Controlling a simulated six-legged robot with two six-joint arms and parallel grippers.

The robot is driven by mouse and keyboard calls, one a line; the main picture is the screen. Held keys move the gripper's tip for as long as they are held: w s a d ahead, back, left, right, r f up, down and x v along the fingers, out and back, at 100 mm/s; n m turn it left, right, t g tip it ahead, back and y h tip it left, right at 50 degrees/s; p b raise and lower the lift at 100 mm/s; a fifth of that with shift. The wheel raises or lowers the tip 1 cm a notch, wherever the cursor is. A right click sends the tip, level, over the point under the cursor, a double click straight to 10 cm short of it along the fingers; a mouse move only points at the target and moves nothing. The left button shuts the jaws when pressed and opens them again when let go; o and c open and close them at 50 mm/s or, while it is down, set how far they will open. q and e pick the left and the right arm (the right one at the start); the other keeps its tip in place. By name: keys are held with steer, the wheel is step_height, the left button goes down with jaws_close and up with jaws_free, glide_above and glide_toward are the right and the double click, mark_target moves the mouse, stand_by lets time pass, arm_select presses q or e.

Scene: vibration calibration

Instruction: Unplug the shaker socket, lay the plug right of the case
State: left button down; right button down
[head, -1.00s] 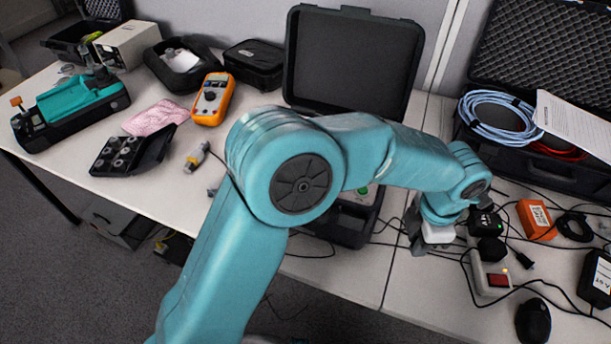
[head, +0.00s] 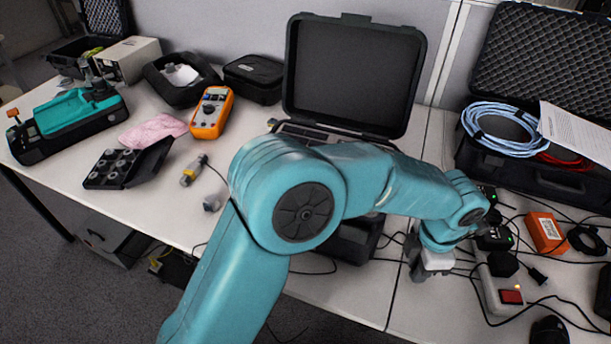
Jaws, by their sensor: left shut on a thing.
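The open black case (head: 352,75) stands at the middle of the table, its lid raised at the back. My left arm crosses in front and hides much of its base. My left gripper (head: 418,272) points down near the table, to the right of the case base and left of the white power strip (head: 491,290). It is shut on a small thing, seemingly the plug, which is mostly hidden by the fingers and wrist. Black plugs and adapters (head: 502,264) sit on the strip, and its red switch (head: 511,297) shows. My right gripper is not in view.
Cables cross the table around the strip. An orange box (head: 545,232) and a black mouse (head: 549,330) lie to the right. A second open case (head: 560,182) with blue cable stands at back right. An orange multimeter (head: 212,112) lies left of the middle case.

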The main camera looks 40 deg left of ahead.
arm_select(q)
steer(key=shift+f+b, duration=0.3)
steer(key=shift+f, duration=0.05)
steer(key=c, duration=0.9)
jaws_free()
steer(key=shift+r+p, duration=1.8)
steer(key=shift+r, duration=0.75)
step_height(320, 180, up, 16)
steer(key=p, duration=0.3)
steer(key=shift+r, duration=0.15)
